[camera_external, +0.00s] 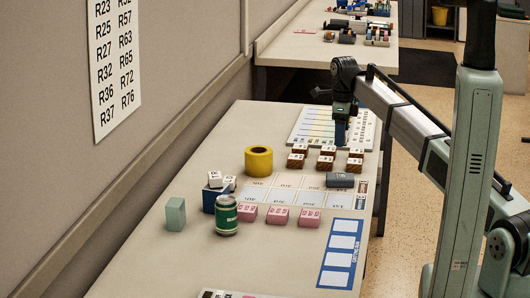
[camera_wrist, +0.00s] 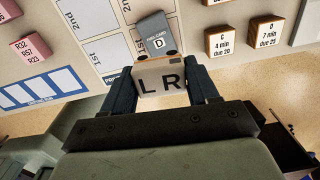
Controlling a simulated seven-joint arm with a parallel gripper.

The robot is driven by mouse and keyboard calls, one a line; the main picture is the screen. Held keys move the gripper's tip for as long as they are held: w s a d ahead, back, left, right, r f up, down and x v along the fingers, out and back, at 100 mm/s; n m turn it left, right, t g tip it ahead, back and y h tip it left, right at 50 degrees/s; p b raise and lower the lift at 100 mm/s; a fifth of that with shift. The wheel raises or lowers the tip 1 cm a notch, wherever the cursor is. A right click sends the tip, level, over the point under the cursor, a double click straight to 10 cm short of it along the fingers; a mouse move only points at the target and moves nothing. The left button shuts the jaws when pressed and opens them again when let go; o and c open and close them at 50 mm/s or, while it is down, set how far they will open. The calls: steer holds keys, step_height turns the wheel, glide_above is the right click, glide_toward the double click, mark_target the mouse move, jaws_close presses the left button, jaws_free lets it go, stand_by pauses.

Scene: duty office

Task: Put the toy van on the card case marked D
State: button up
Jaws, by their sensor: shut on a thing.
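My gripper (camera_external: 341,138) is over the far part of the table in the external view. In the wrist view its two dark fingers (camera_wrist: 163,82) are shut on the toy van (camera_wrist: 161,76), a pale boxy thing with the letters L and R and a small orange patch at its far edge. The external view does not show the van clearly. The grey card case marked D (camera_wrist: 154,28) lies just beyond the van in the wrist view; the van covers its near edge. In the external view the case (camera_external: 340,180) lies on the printed sheet, nearer the camera than my gripper.
Several brown blocks (camera_external: 327,150) stand beside the case. The table's front left is clear.

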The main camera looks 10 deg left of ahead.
mark_target(340, 176)
steer(key=shift+s+d+f+n, duration=0.1)
steer(key=shift+s+f+n, duration=0.05)
steer(key=shift+n, duration=0.25)
steer(key=shift+f, duration=4.85)
steer(key=shift+f, duration=0.15)
steer(key=o, duration=1)
steer(key=shift+o, duration=0.2)
step_height(340, 176, up, 12)
steer(key=shift+r, duration=0.15)
